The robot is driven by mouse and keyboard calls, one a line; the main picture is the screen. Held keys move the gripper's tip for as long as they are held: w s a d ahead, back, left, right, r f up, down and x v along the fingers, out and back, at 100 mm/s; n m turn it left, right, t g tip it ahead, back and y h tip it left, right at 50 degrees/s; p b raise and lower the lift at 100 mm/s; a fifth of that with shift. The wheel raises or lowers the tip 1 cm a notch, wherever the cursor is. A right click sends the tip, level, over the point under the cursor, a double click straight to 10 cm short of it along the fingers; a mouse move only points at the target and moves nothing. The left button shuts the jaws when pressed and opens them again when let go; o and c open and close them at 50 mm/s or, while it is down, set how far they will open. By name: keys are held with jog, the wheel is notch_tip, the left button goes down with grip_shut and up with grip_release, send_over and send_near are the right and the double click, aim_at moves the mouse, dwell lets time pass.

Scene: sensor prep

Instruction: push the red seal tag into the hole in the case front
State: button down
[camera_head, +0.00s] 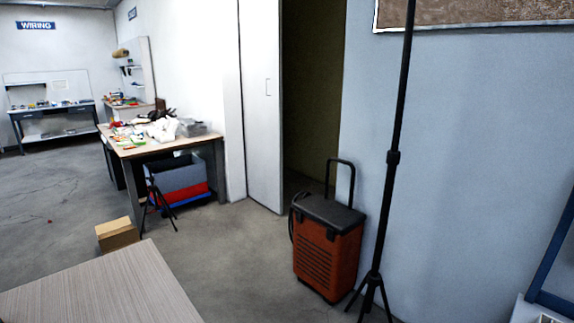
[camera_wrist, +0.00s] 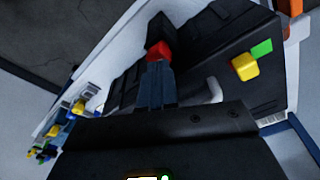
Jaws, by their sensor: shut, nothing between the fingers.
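In the wrist view the red seal tag (camera_wrist: 158,50) sits just beyond the tips of my gripper (camera_wrist: 157,68), against a dark case (camera_wrist: 212,45). My gripper's fingers are shut together with nothing between them. The fingertips meet the tag's near edge in the picture; I cannot tell whether they touch it. The hole is not visible, and I cannot tell how far the tag is in. A yellow piece (camera_wrist: 244,67) and a green patch (camera_wrist: 262,48) show on the dark case to the right. My gripper and the tag are not in the head view.
Small yellow and blue parts (camera_wrist: 62,120) lie at the left of the wrist view. The head view shows a wooden tabletop (camera_head: 100,290), an orange wheeled box (camera_head: 328,250), a black stand (camera_head: 385,200) and a cardboard box (camera_head: 117,235). Open floor lies at the left.

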jog(key=shift+r+p, duration=1.75)
jog(key=shift+r, duration=1.3)
